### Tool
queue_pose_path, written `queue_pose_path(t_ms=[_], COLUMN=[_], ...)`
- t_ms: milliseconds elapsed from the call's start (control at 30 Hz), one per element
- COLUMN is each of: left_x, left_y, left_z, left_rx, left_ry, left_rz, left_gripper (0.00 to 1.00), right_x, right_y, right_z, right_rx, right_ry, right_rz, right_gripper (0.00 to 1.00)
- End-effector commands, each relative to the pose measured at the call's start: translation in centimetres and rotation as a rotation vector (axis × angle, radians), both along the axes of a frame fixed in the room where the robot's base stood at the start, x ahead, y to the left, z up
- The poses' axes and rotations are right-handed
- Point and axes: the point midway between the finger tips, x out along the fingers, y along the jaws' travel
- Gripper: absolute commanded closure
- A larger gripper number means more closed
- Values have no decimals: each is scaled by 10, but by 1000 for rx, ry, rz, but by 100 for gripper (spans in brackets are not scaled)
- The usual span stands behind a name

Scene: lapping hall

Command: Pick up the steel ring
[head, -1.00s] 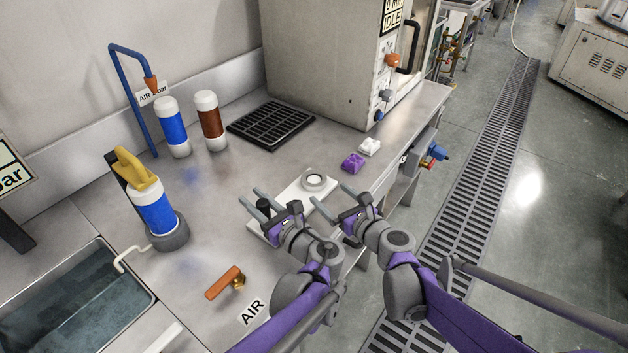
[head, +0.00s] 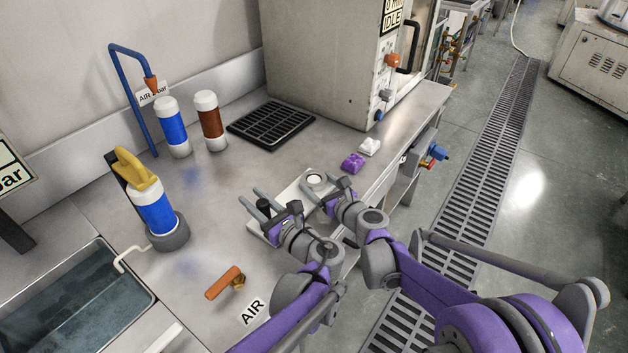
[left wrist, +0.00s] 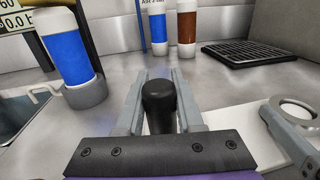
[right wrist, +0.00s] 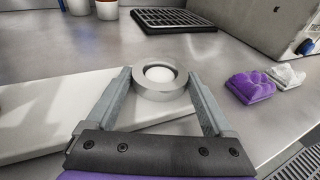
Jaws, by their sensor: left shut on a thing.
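The steel ring (head: 315,180) lies on a white plate (head: 264,231) on the bench. In the right wrist view the ring (right wrist: 144,91) sits between the fingertips of my right gripper (right wrist: 159,78), which is open with a finger on either side. In the head view my right gripper (head: 318,183) partly covers the ring. My left gripper (head: 249,194) is shut on a black knob (left wrist: 158,101) at the left end of the plate. The ring also shows at the right of the left wrist view (left wrist: 294,117).
A black grate (head: 270,124), several bottles and a machine cabinet (head: 325,70) stand behind. An orange-handled piece (head: 223,283) lies in front, left of my arms.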

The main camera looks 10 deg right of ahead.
Motion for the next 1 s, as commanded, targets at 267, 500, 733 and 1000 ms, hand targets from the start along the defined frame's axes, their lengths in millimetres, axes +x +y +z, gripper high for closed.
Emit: queue_pose_path(t_ms=[267, 500, 733, 1000], left_x=[0, 0, 0, 0], left_y=[0, 0, 0, 0], left_z=[0, 0, 0, 0], left_rx=[0, 0, 0, 0], left_ry=[0, 0, 0, 0], left_rz=[0, 0, 0, 0], left_gripper=[100, 100, 100, 100], right_x=[0, 0, 0, -1], right_y=[0, 0, 0, 0], right_z=[0, 0, 9, 60], right_rx=[0, 0, 0, 0], right_ry=[0, 0, 0, -1], right_rz=[0, 0, 0, 0], right_gripper=[67, 94, 94, 94])
